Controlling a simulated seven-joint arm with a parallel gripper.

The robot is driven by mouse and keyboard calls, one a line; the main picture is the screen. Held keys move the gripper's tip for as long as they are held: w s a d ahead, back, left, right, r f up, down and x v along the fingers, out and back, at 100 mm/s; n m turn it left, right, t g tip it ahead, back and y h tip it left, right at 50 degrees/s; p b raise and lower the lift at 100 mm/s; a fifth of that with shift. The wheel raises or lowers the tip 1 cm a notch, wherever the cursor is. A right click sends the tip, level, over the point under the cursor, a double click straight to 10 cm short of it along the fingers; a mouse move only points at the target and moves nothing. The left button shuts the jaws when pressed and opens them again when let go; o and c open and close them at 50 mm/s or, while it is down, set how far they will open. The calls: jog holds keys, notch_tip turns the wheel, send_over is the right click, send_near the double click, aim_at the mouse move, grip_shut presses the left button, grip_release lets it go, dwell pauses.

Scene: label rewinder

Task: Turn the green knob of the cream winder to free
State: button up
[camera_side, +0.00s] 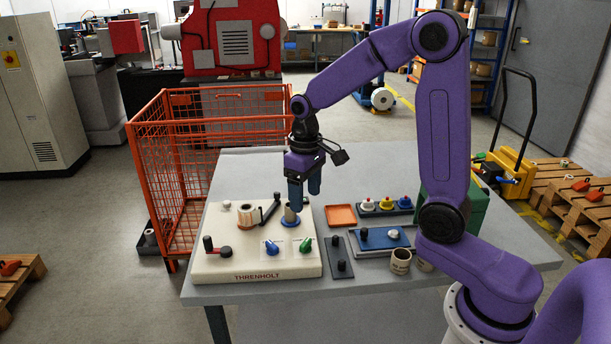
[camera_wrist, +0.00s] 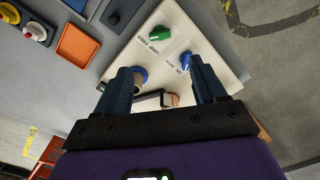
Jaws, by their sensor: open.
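The cream winder (camera_side: 225,268), marked THRENHOLT, lies at the left of the grey table. Its green knob (camera_side: 305,245) is near the front right corner and slants up to the right. In the wrist view the green knob (camera_wrist: 160,33) sits beside lettering that seems to read GRIP FREE; I cannot tell which word it points at. A blue knob (camera_side: 270,247) is to its left, and shows in the wrist view (camera_wrist: 186,60). My gripper (camera_side: 304,203) is open and empty, pointing down over the winder's back right, behind and above the green knob. Both fingers (camera_wrist: 160,75) show in the wrist view.
A metal spindle with a blue ring (camera_side: 289,222) stands close to my fingers. A black crank (camera_side: 270,209), a pale roll (camera_side: 246,215) and black and red levers (camera_side: 209,246) rise from the winder. An orange tray (camera_side: 340,215) and a blue box (camera_side: 380,238) lie right.

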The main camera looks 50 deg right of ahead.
jog(key=shift+r, duration=2.1)
jog(key=s+a+f+n, duration=0.1)
jog(key=s+n, duration=0.4)
jog(key=s, duration=0.8)
jog(key=s+a+f+n, duration=0.2)
jog(key=s+a+n, duration=0.2)
jog(key=s, duration=0.8)
jog(key=shift+s+n, duration=0.4)
jog(key=shift+n, duration=0.5)
